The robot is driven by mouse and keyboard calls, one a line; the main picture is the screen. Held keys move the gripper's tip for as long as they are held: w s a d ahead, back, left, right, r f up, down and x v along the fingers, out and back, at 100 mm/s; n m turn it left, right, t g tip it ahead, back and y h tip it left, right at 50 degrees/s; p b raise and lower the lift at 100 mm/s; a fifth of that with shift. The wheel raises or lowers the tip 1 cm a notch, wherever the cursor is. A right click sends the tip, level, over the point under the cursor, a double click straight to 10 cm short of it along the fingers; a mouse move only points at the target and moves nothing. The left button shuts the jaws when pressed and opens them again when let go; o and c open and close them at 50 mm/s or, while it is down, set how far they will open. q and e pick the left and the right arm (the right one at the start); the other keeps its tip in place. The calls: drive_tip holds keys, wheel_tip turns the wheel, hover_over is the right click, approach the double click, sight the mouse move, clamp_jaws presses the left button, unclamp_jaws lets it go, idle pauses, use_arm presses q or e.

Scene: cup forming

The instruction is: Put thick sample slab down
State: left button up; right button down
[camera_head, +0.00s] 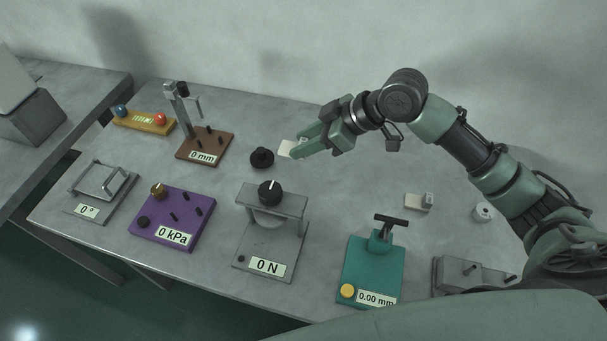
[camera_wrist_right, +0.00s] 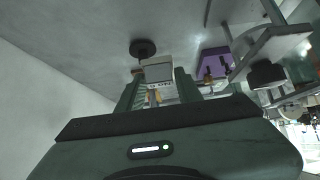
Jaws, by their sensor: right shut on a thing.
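My right gripper (camera_head: 306,148) reaches in from the right over the back middle of the table (camera_head: 330,185). It is shut on a pale, off-white slab (camera_head: 286,148), which sticks out past the fingertips. In the right wrist view the slab (camera_wrist_right: 158,72) sits between the two green fingers, with small dark markings on its near face. I cannot tell whether the slab touches the table. A second pale piece with a small label (camera_head: 418,202) lies on the table to the right. My left gripper is not in view.
A black round knob-like piece (camera_head: 262,158) stands just left of the held slab. The 0 mm stand (camera_head: 205,145), purple 0 kPa box (camera_head: 172,215), 0 N press (camera_head: 270,230) and teal 0.00 mm gauge (camera_head: 370,270) surround it. Bare table lies below the gripper.

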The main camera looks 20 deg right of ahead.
wheel_tip(320, 180, down, 12)
drive_tip(key=shift+r, duration=0.25)
drive_tip(key=shift+f, duration=0.1)
drive_tip(key=c, duration=0.9)
unclamp_jaws()
drive_tip(key=shift+c, duration=0.2)
